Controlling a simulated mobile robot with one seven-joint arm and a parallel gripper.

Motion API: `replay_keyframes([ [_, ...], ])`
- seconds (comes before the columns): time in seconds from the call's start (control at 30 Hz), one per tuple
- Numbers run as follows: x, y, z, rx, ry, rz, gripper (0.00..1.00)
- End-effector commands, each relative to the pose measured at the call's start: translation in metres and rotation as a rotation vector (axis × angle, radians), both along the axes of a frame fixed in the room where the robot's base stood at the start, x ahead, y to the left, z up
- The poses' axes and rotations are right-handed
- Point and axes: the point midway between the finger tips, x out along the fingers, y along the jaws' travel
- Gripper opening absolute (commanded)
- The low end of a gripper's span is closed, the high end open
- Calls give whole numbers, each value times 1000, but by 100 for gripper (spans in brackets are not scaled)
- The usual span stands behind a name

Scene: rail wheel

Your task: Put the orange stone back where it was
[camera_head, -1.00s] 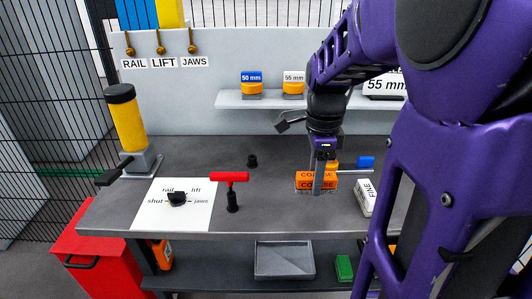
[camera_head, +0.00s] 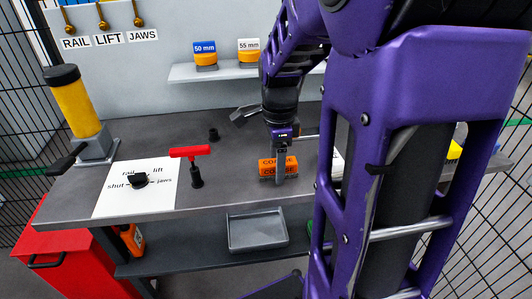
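The orange stone (camera_head: 265,168), a block marked COARSE, is at the front right of the grey workbench (camera_head: 235,192). My gripper (camera_head: 280,168) points straight down over it. One finger shows in front of the stone's near face and covers the middle of the lettering. The other finger is hidden, so I cannot tell whether the fingers press on the stone. I also cannot tell whether the stone rests on the bench or is slightly raised.
A white block (camera_head: 337,161) is mostly hidden behind my arm. A red-handled tool (camera_head: 190,153) stands left of the stone, beside a white labelled sheet (camera_head: 112,201) with a black knob (camera_head: 138,180). A yellow cylinder (camera_head: 78,106) stands at the left. A grey tray (camera_head: 258,243) lies on the lower shelf.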

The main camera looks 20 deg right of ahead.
Motion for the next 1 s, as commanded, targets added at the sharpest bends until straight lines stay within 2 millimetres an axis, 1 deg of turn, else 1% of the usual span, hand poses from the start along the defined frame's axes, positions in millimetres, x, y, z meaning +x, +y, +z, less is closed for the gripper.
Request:
replay_keyframes([
  [0.27, 0, 0, 1, 0, 0, 0, 73],
  [0.4, 1, 0, 9, -1, -3, 0, 73],
  [0.47, 1, 0, 18, -2, -4, 0, 73],
  [0.57, 1, 0, 38, -2, -5, 1, 73],
  [0.7, 1, 0, 70, -3, -5, 1, 73],
  [0.8, 1, 0, 90, -2, -4, 1, 73],
  [0.9, 1, 0, 106, -1, -4, 1, 73],
  [1.0, 0, 0, 117, -1, -2, 1, 73],
])
